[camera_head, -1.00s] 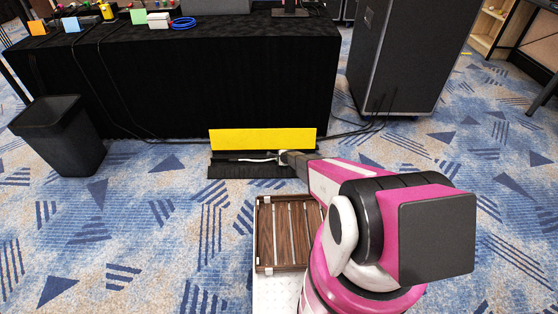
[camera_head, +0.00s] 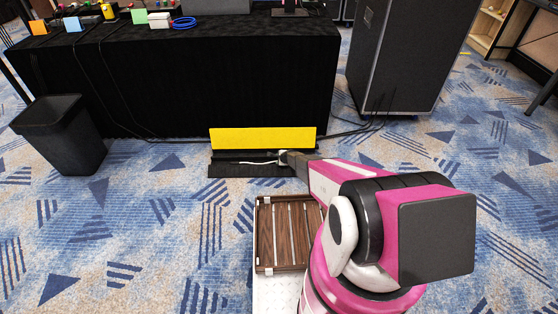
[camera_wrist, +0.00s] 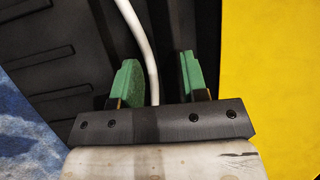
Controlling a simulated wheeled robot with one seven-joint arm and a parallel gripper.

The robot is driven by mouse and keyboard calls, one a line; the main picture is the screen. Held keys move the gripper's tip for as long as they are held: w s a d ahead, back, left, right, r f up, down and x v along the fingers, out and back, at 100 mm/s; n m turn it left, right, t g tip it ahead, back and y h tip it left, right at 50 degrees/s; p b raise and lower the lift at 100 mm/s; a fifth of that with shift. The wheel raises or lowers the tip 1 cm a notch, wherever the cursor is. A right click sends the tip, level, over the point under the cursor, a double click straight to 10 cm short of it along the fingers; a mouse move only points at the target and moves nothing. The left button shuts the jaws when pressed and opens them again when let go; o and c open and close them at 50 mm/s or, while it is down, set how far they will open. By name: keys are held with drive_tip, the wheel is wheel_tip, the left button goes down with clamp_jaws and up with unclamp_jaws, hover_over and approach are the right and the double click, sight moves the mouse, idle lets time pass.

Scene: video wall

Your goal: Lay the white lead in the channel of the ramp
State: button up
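The ramp (camera_head: 232,171) is a black ribbed cable ramp on the carpet, with its yellow lid (camera_head: 262,138) standing open at the back. The ramp's ribbed side also shows in the wrist view (camera_wrist: 45,75), with the yellow lid (camera_wrist: 280,80) at right. The white lead (camera_head: 258,162) lies along the dark channel, slightly curved. My gripper (camera_head: 283,157) is low over the ramp's right part. In the wrist view my gripper (camera_wrist: 160,78) is open, with the lead (camera_wrist: 140,38) passing between its green fingers, nearer the left one. Whether the lead touches that finger is unclear.
A black-draped table (camera_head: 220,75) stands just behind the ramp. A black bin (camera_head: 62,135) is at left and a large black case (camera_head: 405,55) at right. Dark cables (camera_head: 345,133) run on the floor beside the ramp. Carpet in front of the ramp at left is clear.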

drive_tip(key=v, duration=1)
drive_tip(key=shift+s+r, duration=0.2)
drive_tip(key=shift+r, duration=0.15)
drive_tip(key=shift+d, duration=0.15)
drive_tip(key=s+r+n+g, duration=0.2)
drive_tip(key=s+r+n, duration=0.4)
drive_tip(key=r, duration=0.9)
drive_tip(key=s+d+r+n+g+h, duration=0.1)
drive_tip(key=s+d+r+n+g, duration=0.1)
drive_tip(key=s+r, duration=0.7)
drive_tip(key=s+d+r+n+g+h, duration=0.2)
drive_tip(key=s+d+r+n, duration=0.2)
drive_tip(key=s+r, duration=0.6)
drive_tip(key=s+d+r+n+g+h, duration=0.1)
drive_tip(key=s+d+r+n, duration=0.2)
drive_tip(key=s+r, duration=0.6)
drive_tip(key=shift+s+r+n+g+h, duration=0.35)
drive_tip(key=shift+s+n+g, duration=0.1)
drive_tip(key=shift+n, duration=0.45)
drive_tip(key=shift+a, duration=0.1)
drive_tip(key=shift+c, duration=0.3)
